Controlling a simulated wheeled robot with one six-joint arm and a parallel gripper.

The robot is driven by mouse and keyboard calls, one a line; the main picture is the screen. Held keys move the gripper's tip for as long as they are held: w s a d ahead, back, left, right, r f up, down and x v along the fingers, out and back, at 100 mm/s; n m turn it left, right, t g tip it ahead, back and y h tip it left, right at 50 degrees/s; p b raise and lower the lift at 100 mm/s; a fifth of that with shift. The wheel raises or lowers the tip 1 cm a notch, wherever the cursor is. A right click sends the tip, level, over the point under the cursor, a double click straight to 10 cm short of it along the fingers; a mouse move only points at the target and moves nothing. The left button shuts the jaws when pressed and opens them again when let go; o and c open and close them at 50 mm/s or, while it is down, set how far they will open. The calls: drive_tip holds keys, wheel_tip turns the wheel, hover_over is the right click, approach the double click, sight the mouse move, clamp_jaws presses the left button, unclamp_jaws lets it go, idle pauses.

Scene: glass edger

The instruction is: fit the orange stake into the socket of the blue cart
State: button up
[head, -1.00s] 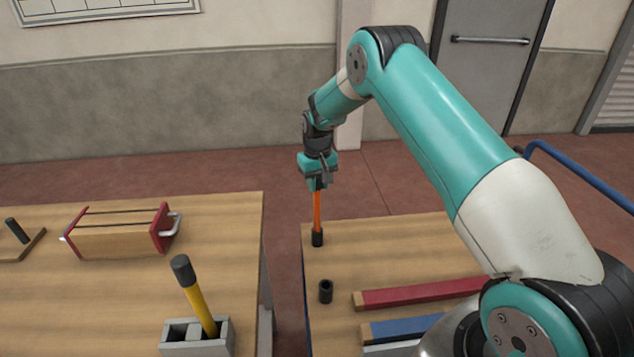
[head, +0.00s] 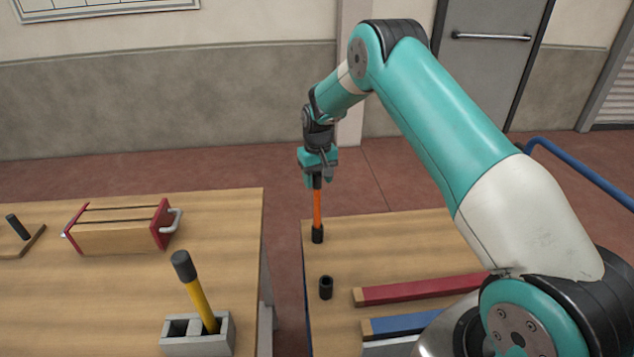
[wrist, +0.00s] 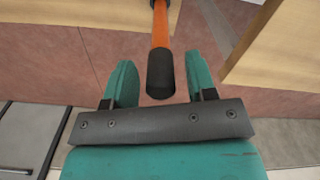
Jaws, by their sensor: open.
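The orange stake (head: 317,208) stands upright in a black socket (head: 317,234) near the far left corner of the blue cart (head: 400,235), which has a wooden top. In the wrist view the orange stake (wrist: 160,25) has a black cap that lies between the two teal fingers, with a gap on each side. My gripper (head: 317,178) is open around the stake's top. The fingers also show in the wrist view (wrist: 157,85). How deep the stake sits in the socket is hidden.
A second black socket (head: 326,287) on the cart is empty. Red (head: 420,289) and blue (head: 405,324) bars lie to its right. On the left table, a yellow stake (head: 200,300) leans in a grey block (head: 222,344), near a red-ended wooden box (head: 118,238). A gap separates table and cart.

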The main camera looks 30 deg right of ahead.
wheel_tip(320, 180, up, 10)
drive_tip(key=b, duration=0.2)
drive_tip(key=shift+r+b, duration=0.25)
drive_tip(key=shift+b, duration=0.15)
drive_tip(key=s+a+r+n+y, duration=0.1)
drive_tip(key=s+a+r+n, duration=0.1)
drive_tip(key=s+a+r, duration=0.45)
drive_tip(key=s+a+r+n+y, duration=0.15)
drive_tip(key=s+a+r, duration=0.25)
drive_tip(key=s+a, duration=0.4)
drive_tip(key=s+a+n+y, duration=0.1)
drive_tip(key=s+a+n, duration=0.1)
drive_tip(key=s, duration=1)
drive_tip(key=s+a+n, duration=0.2)
drive_tip(key=s+a, duration=0.2)
drive_tip(key=s, duration=0.9)
drive_tip(key=shift+a+y, duration=0.2)
drive_tip(key=shift+y, duration=0.15)
drive_tip(key=shift+n, duration=0.25)
